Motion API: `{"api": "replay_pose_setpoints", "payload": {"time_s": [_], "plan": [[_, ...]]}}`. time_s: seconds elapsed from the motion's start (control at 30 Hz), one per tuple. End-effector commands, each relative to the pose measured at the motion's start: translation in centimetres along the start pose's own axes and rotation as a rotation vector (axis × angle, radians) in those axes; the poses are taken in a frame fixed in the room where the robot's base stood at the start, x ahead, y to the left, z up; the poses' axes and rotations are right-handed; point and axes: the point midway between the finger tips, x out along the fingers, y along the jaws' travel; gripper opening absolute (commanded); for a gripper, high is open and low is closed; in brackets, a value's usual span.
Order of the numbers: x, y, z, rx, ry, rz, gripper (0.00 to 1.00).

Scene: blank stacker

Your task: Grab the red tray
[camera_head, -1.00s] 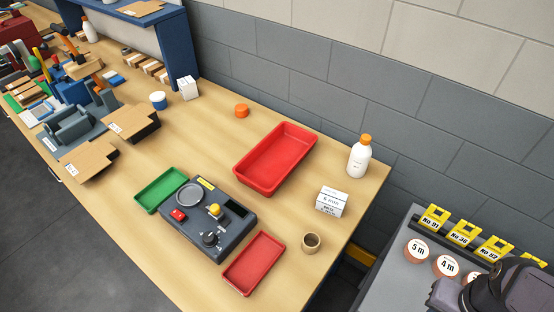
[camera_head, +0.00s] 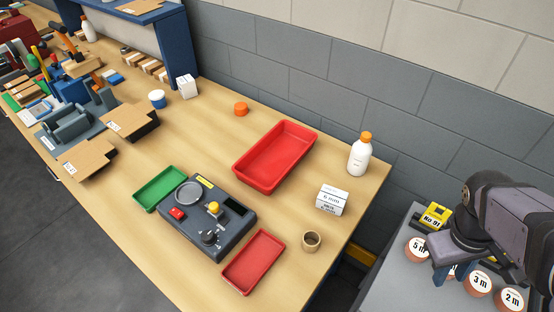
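Two red trays lie on the wooden bench. A larger, deep red tray (camera_head: 276,158) is near the middle of the bench top. A smaller, shallow red tray (camera_head: 253,263) lies near the front right, beside the dark grey device. Both look empty. My gripper (camera_head: 453,273) is at the lower right, over the grey side table and well apart from both trays. Its blue fingers point down and appear apart, with part of a round disc showing between them. The arm hides part of the fingers.
The dark grey device (camera_head: 208,215) stands between a green tray (camera_head: 160,188) and the small red tray. A white bottle (camera_head: 359,156), white box (camera_head: 332,200) and cardboard ring (camera_head: 311,241) stand at the bench's right end. Labelled discs (camera_head: 478,283) lie under my arm.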

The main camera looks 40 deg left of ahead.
Motion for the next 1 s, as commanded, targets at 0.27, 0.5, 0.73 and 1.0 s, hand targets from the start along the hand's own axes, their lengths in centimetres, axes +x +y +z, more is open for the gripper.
{"api": "replay_pose_setpoints", "payload": {"time_s": [0.27,0.5,0.73,1.0], "plan": [[-1.4,-2.6,-14.7,-0.839,-0.028,0.334,0.28],[-4.7,-13.6,-28.2,-1.547,-0.092,0.746,0.28],[-8.0,-26.1,-34.4,-1.956,-0.174,1.113,0.28],[-5.6,-30.6,-35.7,-2.058,-0.216,1.231,0.28]]}}
